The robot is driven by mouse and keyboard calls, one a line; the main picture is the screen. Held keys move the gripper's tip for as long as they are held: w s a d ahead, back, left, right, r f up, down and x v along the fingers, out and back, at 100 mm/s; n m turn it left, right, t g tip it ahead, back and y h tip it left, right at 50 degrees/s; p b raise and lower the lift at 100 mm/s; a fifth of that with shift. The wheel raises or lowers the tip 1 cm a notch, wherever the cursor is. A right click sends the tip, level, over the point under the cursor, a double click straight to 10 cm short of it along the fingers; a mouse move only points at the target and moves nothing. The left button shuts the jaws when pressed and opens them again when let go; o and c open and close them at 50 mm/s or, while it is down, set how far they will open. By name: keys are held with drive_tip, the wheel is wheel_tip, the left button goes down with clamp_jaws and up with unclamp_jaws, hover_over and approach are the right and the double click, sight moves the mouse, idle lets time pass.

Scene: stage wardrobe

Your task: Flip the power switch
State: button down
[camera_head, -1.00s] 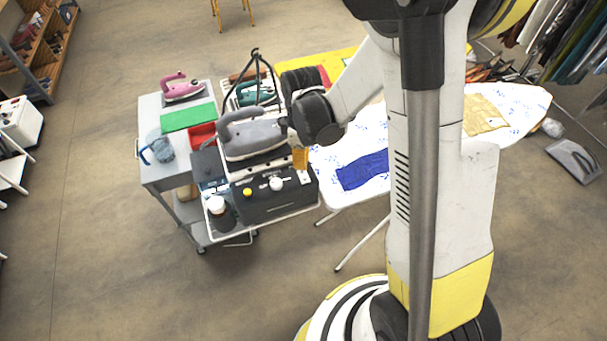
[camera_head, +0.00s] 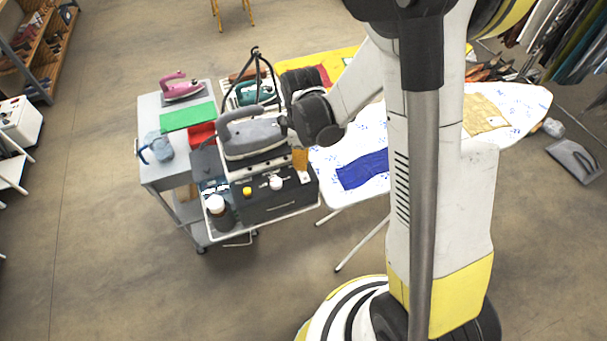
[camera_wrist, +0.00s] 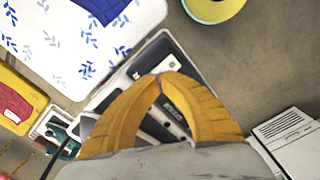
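My gripper (camera_head: 299,160) is just above this end of the unit. In the wrist view, the yellow fingers of my gripper (camera_wrist: 160,77) curve together with their tips meeting and nothing held. A small marked plate (camera_wrist: 170,108) on the dark unit shows between the fingers. Contact cannot be told.
An ironing board (camera_head: 345,198) with a blue cloth stands close on the right. Floor in front is clear.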

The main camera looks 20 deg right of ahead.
sight(303, 174)
drive_tip(key=shift+f+b, duration=1.45)
drive_tip(key=shift+f, duration=0.1)
idle(0.4)
drive_tip(key=shift+r, duration=0.15)
drive_tip(key=shift+r+p, duration=2.25)
drive_tip(key=shift+r, duration=1.15)
drive_tip(key=m+b, duration=0.1)
drive_tip(key=b, duration=0.2)
drive_tip(key=shift+s+r+t, duration=0.35)
drive_tip(key=shift+s+t, duration=0.05)
drive_tip(key=s+f+m+t+b, duration=0.1)
drive_tip(key=s+m+t+b, duration=0.5)
drive_tip(key=s+m+b, duration=0.5)
drive_tip(key=s+b, duration=0.1)
drive_tip(key=b, duration=0.3)
drive_tip(key=shift+b, duration=0.35)
